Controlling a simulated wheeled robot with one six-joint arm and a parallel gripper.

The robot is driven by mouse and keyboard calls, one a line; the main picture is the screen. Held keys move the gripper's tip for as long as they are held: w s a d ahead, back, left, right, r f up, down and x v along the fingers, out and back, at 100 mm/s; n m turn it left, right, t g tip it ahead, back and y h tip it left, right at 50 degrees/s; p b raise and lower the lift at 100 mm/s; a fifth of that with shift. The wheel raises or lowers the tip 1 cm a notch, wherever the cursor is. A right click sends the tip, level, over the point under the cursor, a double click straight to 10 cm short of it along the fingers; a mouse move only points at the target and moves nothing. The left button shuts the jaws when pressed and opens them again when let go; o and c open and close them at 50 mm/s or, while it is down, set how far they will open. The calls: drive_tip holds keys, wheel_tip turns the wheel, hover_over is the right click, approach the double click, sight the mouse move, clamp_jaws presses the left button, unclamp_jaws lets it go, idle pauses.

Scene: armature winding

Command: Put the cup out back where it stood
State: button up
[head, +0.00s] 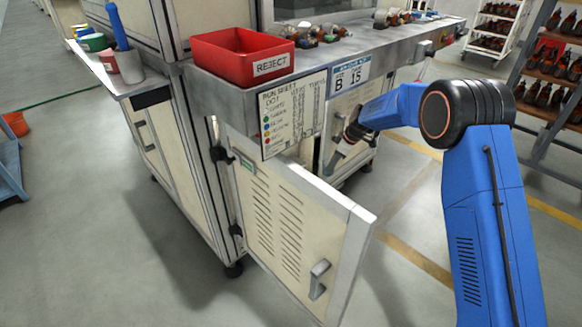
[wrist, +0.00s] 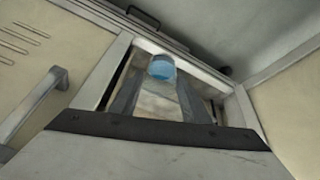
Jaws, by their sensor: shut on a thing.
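My gripper (head: 333,163) reaches down in front of the machine, behind the open cabinet door, in the head view. In the wrist view its two fingers (wrist: 161,80) are shut on a small round cup (wrist: 161,67) that shows light blue at its tip end. The cup's lower part is hidden between the fingers, and I cannot make it out in the head view. Other cups stand on the left side shelf: a green one (head: 94,42), a reddish one (head: 108,60) and a grey one with a blue-handled tool (head: 130,67).
The open door (head: 290,235) with its handle (head: 318,279) juts toward the front. A red REJECT bin (head: 230,58) and several armatures sit on the bench top (head: 370,38). Shoe-like dark parts fill racks (head: 545,70) at right. Floor between is clear.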

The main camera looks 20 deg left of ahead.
drive_tip(key=w+a, duration=0.2)
drive_tip(key=a, duration=1.6)
drive_tip(key=shift+a+r, duration=0.15)
drive_tip(key=shift+a, duration=0.25)
drive_tip(key=shift+w+a+f, duration=0.1)
drive_tip(key=shift+f, duration=1.65)
drive_tip(key=shift+f, duration=0.1)
drive_tip(key=o, duration=1.1)
drive_tip(key=d+r, duration=0.1)
drive_tip(key=d, duration=0.3)
drive_tip(key=s+d+r, duration=0.1)
drive_tip(key=d+r, duration=0.1)
drive_tip(key=d, duration=0.3)
drive_tip(key=s+d+r, duration=0.1)
drive_tip(key=d+r, duration=0.1)
drive_tip(key=d, duration=0.2)
drive_tip(key=shift+d, duration=0.4)
